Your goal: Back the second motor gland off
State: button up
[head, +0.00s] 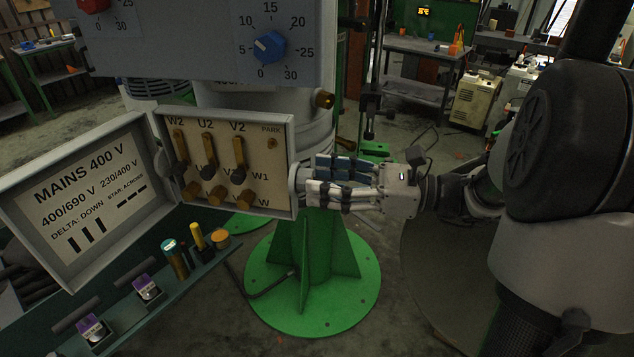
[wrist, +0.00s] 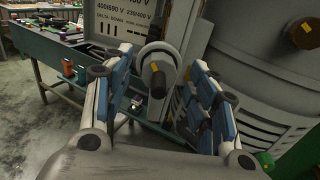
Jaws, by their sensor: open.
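A brass gland (head: 323,99) sticks out beside the upper right of the terminal box (head: 294,130). A brass piece with a yellow mark also shows at the upper right of the wrist view (wrist: 303,35).
The box door (head: 95,200) hangs open to the left, exposing brass links (head: 208,147). A control panel (head: 205,45) hangs above. A green bench (head: 190,285) with small parts stands below left. The green pedestal base (head: 350,300) stands under my gripper.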

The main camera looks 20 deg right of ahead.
jog(key=shift+x, duration=0.9)
jog(key=shift+c, duration=0.2)
jog(key=c, duration=1)
